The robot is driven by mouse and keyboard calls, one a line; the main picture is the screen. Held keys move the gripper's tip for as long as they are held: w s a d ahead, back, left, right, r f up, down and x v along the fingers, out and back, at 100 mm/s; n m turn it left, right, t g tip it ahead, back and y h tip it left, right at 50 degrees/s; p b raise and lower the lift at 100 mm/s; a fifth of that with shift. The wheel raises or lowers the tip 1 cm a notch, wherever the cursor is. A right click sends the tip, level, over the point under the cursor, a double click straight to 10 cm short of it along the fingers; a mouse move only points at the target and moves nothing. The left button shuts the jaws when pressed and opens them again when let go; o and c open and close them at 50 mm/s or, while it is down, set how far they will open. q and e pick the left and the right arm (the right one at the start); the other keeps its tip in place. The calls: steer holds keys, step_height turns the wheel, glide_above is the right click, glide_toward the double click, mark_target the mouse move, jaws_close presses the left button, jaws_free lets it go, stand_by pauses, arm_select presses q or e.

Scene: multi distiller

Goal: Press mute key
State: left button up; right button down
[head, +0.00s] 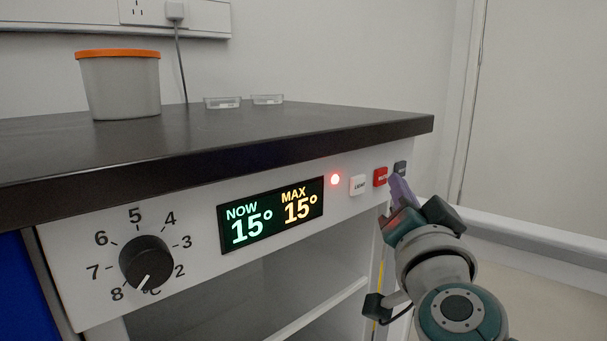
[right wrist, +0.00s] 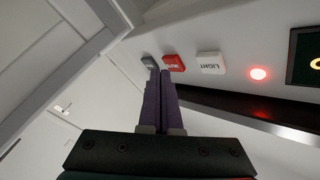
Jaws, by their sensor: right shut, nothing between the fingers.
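The red key (head: 380,177), whose lettering looks like MUTE, sits on the white front panel (head: 190,232) between a white LIGHT key (head: 357,185) and a dark grey key (head: 400,168). In the right wrist view the red key (right wrist: 174,63) is just beyond my fingertips, slightly to the right. My right gripper (head: 396,182) is shut and empty, its purple fingers pointing at the panel near the red and grey keys. It also shows in the right wrist view (right wrist: 160,73). I cannot tell whether the tips touch the panel. My left gripper is out of view.
A red lamp (head: 335,179) glows beside the display (head: 271,215) reading NOW 15° and MAX 15°. A black dial (head: 146,262) is at left. The dark countertop (head: 270,135) overhangs the keys and holds a grey tub (head: 120,88) and two clear dishes.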

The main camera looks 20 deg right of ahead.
steer(key=shift+w, duration=0.1)
steer(key=shift+w+a, duration=0.2)
steer(key=shift+w, duration=0.1)
steer(key=shift+s+d+p, duration=0.2)
steer(key=shift+s+p, duration=0.1)
steer(key=shift+s, duration=0.15)
steer(key=s+p, duration=0.1)
steer(key=s+d, duration=0.1)
steer(key=s, duration=0.1)
steer(key=s+d+p, duration=0.1)
steer(key=s, duration=0.1)
steer(key=shift+s+d+p, duration=0.15)
steer(key=shift+s+p, duration=0.1)
steer(key=shift+p, duration=0.05)
